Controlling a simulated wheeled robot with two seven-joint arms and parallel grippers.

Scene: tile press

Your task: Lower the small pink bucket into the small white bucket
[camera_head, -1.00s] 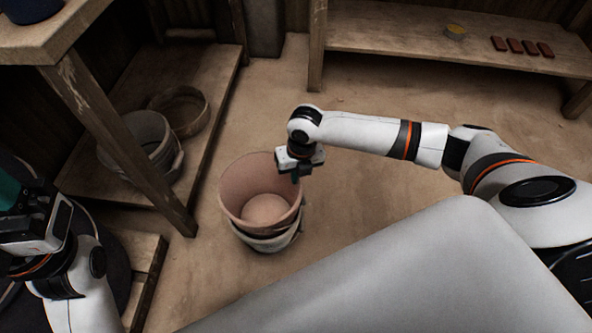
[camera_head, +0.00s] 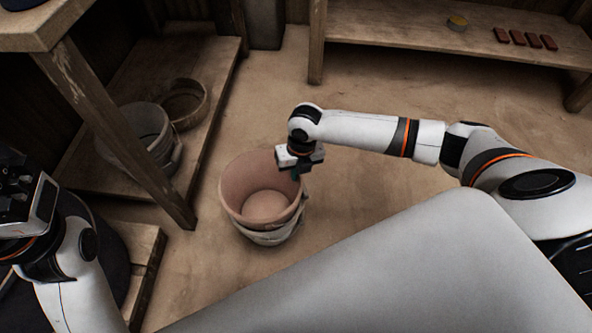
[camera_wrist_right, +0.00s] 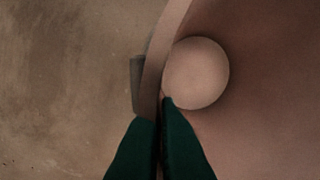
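The pink bucket (camera_head: 240,192) stands upright in the head view, its lower part inside the white bucket (camera_head: 270,238). Only the white bucket's rim and upper wall show below and around it. My right gripper (camera_head: 296,174) is at the pink bucket's right rim. In the right wrist view its two dark green fingers (camera_wrist_right: 160,110) are closed on the pink bucket's rim (camera_wrist_right: 165,50), with the bucket's round bottom (camera_wrist_right: 196,73) beyond. My left gripper (camera_head: 22,205) is at the left edge of the head view, away from the buckets; its fingertips cannot be made out.
A wooden shelf (camera_head: 205,130) at the left holds a grey bucket (camera_head: 148,128) and a round sieve-like ring (camera_head: 186,103). The floor around the buckets is clear.

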